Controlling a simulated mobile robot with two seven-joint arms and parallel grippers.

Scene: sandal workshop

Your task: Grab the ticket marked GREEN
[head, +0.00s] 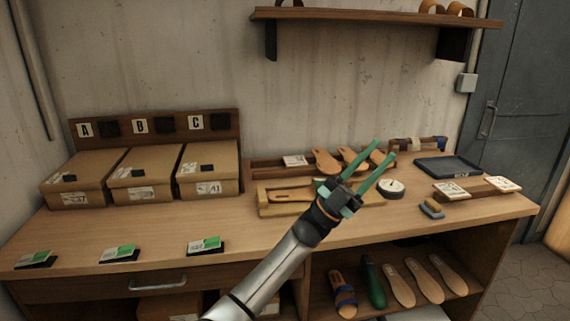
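Three small cards with green and white faces lie on dark holders along the front left of the workbench: a left card (35,258), a middle card (120,252) and a right card (205,244). Their print is too small to read, so I cannot tell which is marked GREEN. My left gripper (384,150) has two green fingers spread apart with nothing between them. It is above the bench's middle right, in front of the wooden sandal forms, well to the right of the cards. My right gripper is out of view.
Three cardboard boxes (142,187) stand at the back left under letters A, B and C. A wooden tray (270,207), a round white dial (391,188), a brush (431,209), paper cards (451,190) and a dark blue tray (447,168) occupy the right. The front middle is clear.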

